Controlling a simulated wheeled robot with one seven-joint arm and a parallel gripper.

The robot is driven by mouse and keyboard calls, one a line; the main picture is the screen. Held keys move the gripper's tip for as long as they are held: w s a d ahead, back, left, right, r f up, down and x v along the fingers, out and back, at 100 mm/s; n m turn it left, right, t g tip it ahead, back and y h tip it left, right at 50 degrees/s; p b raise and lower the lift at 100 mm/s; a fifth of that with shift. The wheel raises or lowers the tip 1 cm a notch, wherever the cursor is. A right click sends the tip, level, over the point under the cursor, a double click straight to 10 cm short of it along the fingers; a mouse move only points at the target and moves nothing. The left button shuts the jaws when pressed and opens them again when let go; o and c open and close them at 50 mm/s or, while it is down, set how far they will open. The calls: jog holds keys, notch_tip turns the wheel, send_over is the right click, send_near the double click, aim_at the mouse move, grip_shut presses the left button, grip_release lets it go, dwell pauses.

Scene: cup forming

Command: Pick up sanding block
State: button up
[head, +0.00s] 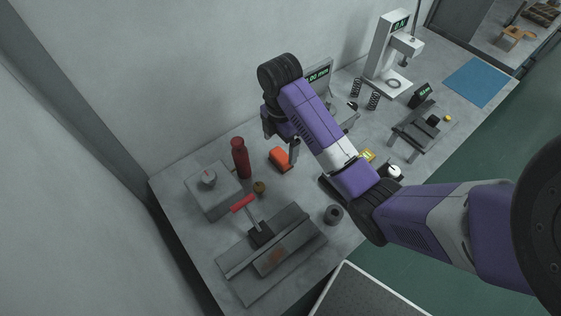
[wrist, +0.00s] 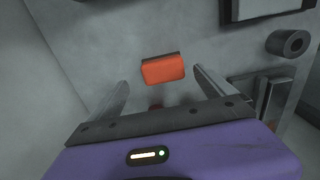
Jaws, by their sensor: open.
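The sanding block is most likely the orange-red block with a dark edge (head: 279,158), lying on the grey bench right of a red bottle in the head view. In the wrist view the orange block (wrist: 163,69) lies ahead of and between the two fingers, apart from them. My gripper (head: 281,150) is above the bench close to the block in the head view; one finger shows in front of the block's right end. In the wrist view my gripper (wrist: 163,85) is open and empty, its fingers spread wider than the block.
A dark ring (head: 333,215) sits near the bench edge.

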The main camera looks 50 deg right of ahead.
aim_at(281, 155)
jog(key=f, duration=0.4)
jog(key=shift+s+a, duration=0.2)
jog(key=shift+s, duration=0.1)
jog(key=shift+f, duration=0.65)
jog(key=c, duration=1.5)
jog(key=shift+o, duration=0.2)
jog(key=shift+r+p, duration=0.1)
jog(key=shift+p, duration=0.2)
